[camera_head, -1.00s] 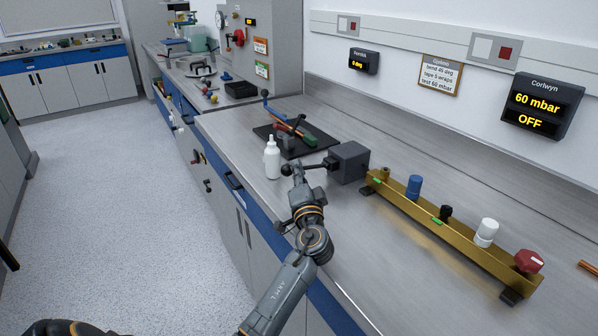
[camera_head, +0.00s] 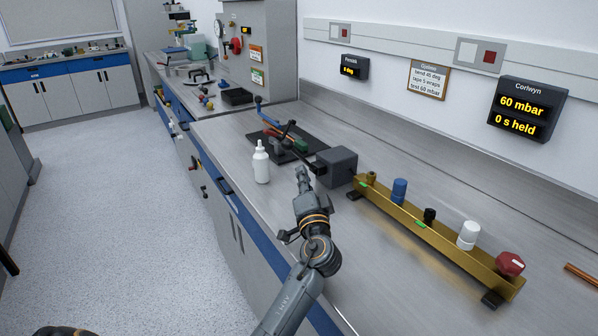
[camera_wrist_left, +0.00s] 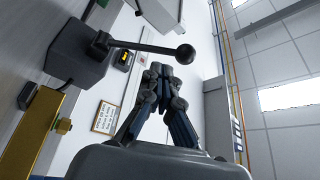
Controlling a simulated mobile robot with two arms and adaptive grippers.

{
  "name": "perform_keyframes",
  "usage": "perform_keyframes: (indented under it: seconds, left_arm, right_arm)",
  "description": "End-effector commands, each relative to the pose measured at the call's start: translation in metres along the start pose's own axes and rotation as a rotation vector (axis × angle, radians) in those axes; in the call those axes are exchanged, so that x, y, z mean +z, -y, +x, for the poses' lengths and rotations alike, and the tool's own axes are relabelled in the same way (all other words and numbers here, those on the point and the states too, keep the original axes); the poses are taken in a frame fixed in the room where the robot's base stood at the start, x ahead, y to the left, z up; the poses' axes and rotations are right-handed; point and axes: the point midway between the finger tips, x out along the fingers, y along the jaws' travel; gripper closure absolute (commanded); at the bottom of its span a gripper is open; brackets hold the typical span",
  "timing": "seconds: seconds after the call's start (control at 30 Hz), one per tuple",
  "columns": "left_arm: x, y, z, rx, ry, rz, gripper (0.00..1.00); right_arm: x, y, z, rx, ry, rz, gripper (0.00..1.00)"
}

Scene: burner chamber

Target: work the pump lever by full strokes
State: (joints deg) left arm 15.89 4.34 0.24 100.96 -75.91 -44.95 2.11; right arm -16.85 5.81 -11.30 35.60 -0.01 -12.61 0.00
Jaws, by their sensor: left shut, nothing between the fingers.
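The pump is a dark grey box (camera_head: 337,166) on the bench at the left end of the brass rail. Its lever ends in a black ball knob (camera_head: 291,124) and slants up and to the left from the box. In the left wrist view the ball knob (camera_wrist_left: 185,54) and the lever rod show just beyond my fingertips, apart from them. My left gripper (camera_head: 302,172) is shut and empty, below the knob and left of the box; its closed fingers also show in the wrist view (camera_wrist_left: 160,72). The Corlwyn display (camera_head: 520,110) reads 60 mbar, 0 s held. My right gripper is not seen.
A white bottle (camera_head: 261,165) stands close to the left of my gripper. The brass rail (camera_head: 430,235) with blue, black, white and red fittings runs to the right. A black mat (camera_head: 283,147) with tools lies behind.

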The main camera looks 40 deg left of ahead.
Motion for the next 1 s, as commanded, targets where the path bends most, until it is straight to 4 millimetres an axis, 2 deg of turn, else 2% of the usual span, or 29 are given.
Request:
perform_keyframes:
  seconds: [0.1, 0.33, 1.0]
  left_arm:
    - [0.002, -0.005, -0.025, -0.001, 0.001, 0.0, 1.0]
    - [0.001, -0.005, -0.05, -0.003, 0.001, 0.0, 1.0]
    - [0.0, -0.004, -0.053, -0.004, 0.001, 0.001, 1.0]
  right_arm:
    - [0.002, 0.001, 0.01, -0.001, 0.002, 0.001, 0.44]
    - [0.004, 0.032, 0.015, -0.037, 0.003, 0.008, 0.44]
    - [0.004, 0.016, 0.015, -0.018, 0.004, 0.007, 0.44]
